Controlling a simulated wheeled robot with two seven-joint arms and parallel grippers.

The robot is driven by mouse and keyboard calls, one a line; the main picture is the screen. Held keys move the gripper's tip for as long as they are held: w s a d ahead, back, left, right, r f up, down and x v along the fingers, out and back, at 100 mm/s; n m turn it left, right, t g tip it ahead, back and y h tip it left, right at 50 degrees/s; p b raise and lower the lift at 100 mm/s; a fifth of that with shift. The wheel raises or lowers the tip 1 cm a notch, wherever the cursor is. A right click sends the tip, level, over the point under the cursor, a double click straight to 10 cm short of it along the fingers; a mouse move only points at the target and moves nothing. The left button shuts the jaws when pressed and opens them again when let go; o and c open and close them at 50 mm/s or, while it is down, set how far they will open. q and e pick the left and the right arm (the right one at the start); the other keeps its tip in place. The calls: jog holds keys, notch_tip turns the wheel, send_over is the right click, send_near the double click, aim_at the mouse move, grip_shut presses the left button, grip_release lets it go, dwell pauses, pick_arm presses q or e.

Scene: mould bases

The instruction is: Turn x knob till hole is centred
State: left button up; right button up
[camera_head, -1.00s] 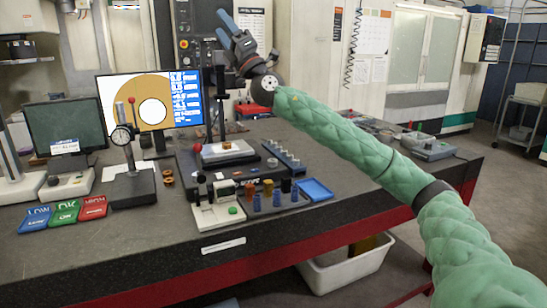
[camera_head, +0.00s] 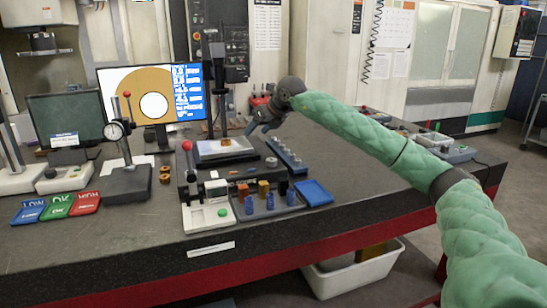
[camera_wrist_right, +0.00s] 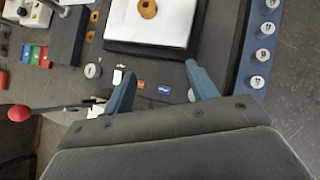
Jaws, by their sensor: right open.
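The stage unit has a white plate (camera_head: 226,149) on a dark base, with a small brass part (camera_head: 226,141) on it. In the right wrist view the part is a ring (camera_wrist_right: 148,8) on the white plate (camera_wrist_right: 150,40). A monitor (camera_head: 110,82) shows a white round hole in a tan shape. My right gripper (camera_head: 250,129) is open and empty, above and behind the stage's right side; its fingers (camera_wrist_right: 160,78) frame small orange and blue labels in the wrist view. A round silver knob (camera_wrist_right: 93,71) stands left of them. I cannot tell which knob is x. My left gripper is out of view.
A blue rail with pins (camera_head: 287,155), a blue tray (camera_head: 314,193) and several coloured plugs lie right and in front. A red ball lever (camera_head: 187,146) stands at left. A dial gauge stand (camera_head: 125,185) and LOW, OK, HIGH trays are further left.

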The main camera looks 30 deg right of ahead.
aim_at(272, 159)
jog(key=s+d+f+m+g+h, duration=0.2)
jog(key=s+d+f+g+h, duration=0.1)
jog(key=s+d+f+g, duration=0.15)
jog(key=shift+t, duration=0.35)
jog(key=x, duration=0.2)
jog(key=p+x, duration=0.1)
jog(key=x, duration=0.2)
jog(key=shift+w+a+f, duration=0.1)
jog(key=shift+a+f, duration=0.2)
jog(key=shift+f, duration=0.05)
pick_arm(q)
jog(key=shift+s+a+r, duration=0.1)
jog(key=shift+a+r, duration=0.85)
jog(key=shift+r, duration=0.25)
pick_arm(e)
jog(key=shift+w+f, duration=0.2)
jog(key=shift+f, duration=0.25)
jog(key=c, duration=1)
